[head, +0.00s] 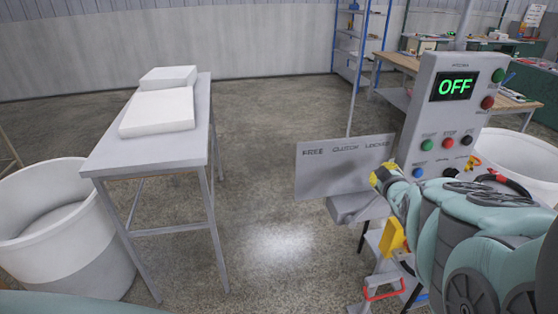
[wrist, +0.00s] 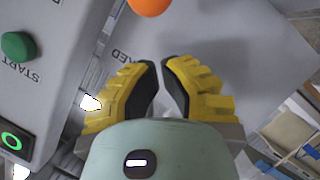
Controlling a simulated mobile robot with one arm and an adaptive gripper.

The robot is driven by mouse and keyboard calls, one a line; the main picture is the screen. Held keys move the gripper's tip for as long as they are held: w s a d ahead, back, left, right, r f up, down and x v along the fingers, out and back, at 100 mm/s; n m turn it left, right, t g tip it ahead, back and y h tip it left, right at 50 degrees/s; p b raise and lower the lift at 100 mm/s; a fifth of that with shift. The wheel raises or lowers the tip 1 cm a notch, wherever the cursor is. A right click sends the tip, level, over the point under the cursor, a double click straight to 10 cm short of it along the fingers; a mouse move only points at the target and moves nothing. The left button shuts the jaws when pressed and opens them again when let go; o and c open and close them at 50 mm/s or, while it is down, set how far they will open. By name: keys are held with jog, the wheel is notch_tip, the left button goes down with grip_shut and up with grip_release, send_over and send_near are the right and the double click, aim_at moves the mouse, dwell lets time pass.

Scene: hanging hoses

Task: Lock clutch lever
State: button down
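An orange ball knob (wrist: 150,4), seemingly the clutch lever's end, shows at the top edge of the wrist view, partly cut off; its stem is out of view. A grey plate (head: 312,178) reads "FREE", "CLUTCH" and "LOCKED" in the head view. Part of "LOCKED" shows upside down in the wrist view. My gripper (wrist: 161,64) has yellow fingers with black pads, the tips nearly together with nothing between them. The knob is beyond the tips, apart from them. In the head view my gripper (head: 378,177) is by the plate's right end, and no knob shows.
A control panel (head: 438,105) with an "OFF" display and several buttons stands right beside my arm. At left are a table (head: 160,165) with white slabs and a white bin (head: 60,235). Open floor (head: 270,215) lies between table and machine.

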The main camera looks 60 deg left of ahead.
jog(key=shift+w+d+f+b, duration=0.25)
jog(key=shift+w+d+b, duration=0.2)
jog(key=shift+w, duration=0.2)
jog(key=shift+w+f+b, duration=0.15)
jog(key=shift+w+b, duration=0.05)
jog(key=shift+b, duration=0.1)
jog(key=shift+w+d+f+b, duration=0.35)
jog(key=shift+w+b, duration=0.25)
jog(key=shift+b, duration=0.3)
jog(key=shift+w+d+f+m+b, duration=0.1)
jog(key=shift+w+f+m+b, duration=0.05)
jog(key=shift+w+m+b, duration=0.15)
